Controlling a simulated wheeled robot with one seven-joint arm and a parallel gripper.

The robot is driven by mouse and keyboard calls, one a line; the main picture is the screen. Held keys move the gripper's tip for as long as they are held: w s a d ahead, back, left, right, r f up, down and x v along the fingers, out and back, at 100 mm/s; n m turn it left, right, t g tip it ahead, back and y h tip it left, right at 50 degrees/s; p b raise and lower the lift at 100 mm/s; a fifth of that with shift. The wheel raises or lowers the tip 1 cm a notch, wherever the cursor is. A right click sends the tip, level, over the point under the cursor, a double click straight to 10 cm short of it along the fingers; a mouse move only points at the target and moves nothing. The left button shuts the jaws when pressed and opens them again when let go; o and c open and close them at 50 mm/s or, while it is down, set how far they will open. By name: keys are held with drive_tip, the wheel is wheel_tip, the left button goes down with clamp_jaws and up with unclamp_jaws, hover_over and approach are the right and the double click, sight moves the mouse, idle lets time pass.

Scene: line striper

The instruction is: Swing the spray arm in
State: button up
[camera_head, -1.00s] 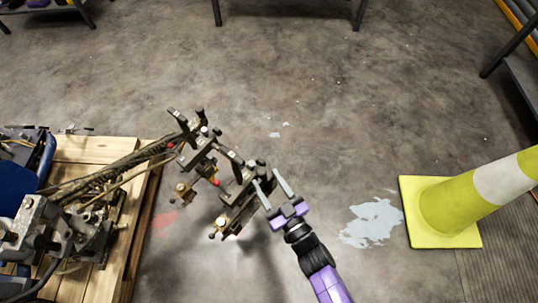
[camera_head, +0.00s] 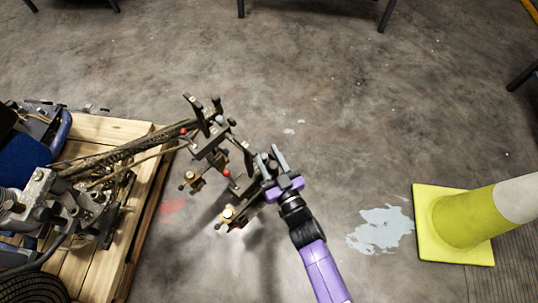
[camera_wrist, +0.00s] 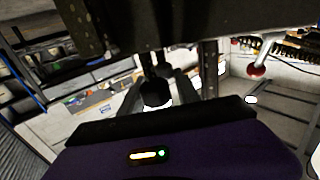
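The spray arm (camera_head: 210,145) of the line striper sticks out from the machine on the pallet, over the floor at middle. It is a dark metal frame with clamps, brass-coloured fittings and red knobs. My gripper (camera_head: 269,153) is at its outer right end, with the fingers apart. The left finger is close beside or overlapping the frame's end; I cannot tell if they touch. In the wrist view, a dark bar of the frame crosses the top, and a black knob (camera_wrist: 156,92) shows near the fingers. Whether anything lies between the fingers is unclear.
The wooden pallet (camera_head: 145,220) carries the machine (camera_head: 40,205) at left. Dark table legs stand at the top. The floor beyond the spray arm is clear.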

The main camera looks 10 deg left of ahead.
drive_tip(key=shift+w+d, duration=0.1)
drive_tip(key=shift+d, duration=0.1)
clamp_jaws()
drive_tip(key=shift+d, duration=0.1)
